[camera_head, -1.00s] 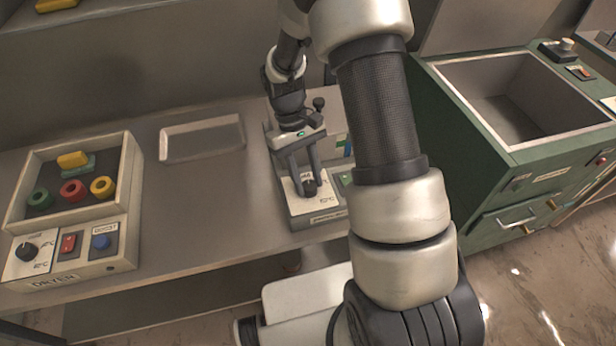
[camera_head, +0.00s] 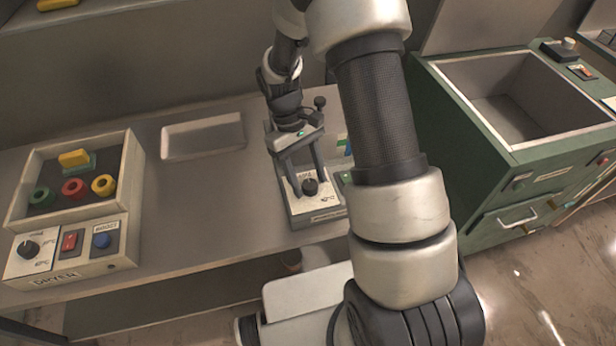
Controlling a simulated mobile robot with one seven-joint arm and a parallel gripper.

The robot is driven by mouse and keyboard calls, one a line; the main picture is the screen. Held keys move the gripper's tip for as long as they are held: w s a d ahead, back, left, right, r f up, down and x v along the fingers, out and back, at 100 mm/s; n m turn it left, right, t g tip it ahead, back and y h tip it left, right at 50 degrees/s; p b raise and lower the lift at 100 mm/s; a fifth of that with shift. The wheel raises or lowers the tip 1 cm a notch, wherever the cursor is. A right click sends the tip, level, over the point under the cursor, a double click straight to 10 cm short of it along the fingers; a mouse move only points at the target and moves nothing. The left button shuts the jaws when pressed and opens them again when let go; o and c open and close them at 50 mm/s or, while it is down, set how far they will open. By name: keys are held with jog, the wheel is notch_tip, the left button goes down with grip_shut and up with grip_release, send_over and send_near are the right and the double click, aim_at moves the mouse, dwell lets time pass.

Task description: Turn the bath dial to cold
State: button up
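A black dial (camera_head: 310,187) sits on the white top plate of a small grey box (camera_head: 318,214) in the middle of the bench. I take it as the bath dial, but the box's front label is too small to read. The plate has small marks beside the dial, also unreadable. My gripper (camera_head: 309,186) points down over this box. Its two fingers are apart, one on each side of the dial, with visible gaps between them and the dial. The back of the box is partly hidden by my gripper.
A dryer box (camera_head: 75,262) at left has its own dial (camera_head: 27,249), a red switch, a blue button and several coloured rings. An empty tray (camera_head: 203,136) lies behind. A green open-topped machine (camera_head: 480,190) stands at right. My arm hides the bench's right part.

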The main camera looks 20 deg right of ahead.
jog(key=p+v, duration=0.1)
jog(key=v, duration=1.6)
jog(key=shift+w+r, duration=0.15)
jog(key=shift+r, duration=0.05)
jog(key=s+d+r+m+t+p, duration=0.15)
jog(key=s+r, duration=0.25)
jog(key=r, duration=0.4)
jog(key=s+r+m+t+p, duration=0.1)
jog(key=s+r+t+p, duration=0.2)
jog(key=r, duration=0.4)
jog(key=s+d+r+m+t+y+p, duration=0.1)
jog(key=s+r+t, duration=0.4)
jog(key=s, duration=0.8)
jog(key=shift+r+m+y+p, duration=0.4)
jog(key=shift+r+m+p, duration=0.2)
jog(key=shift+p, duration=0.25)
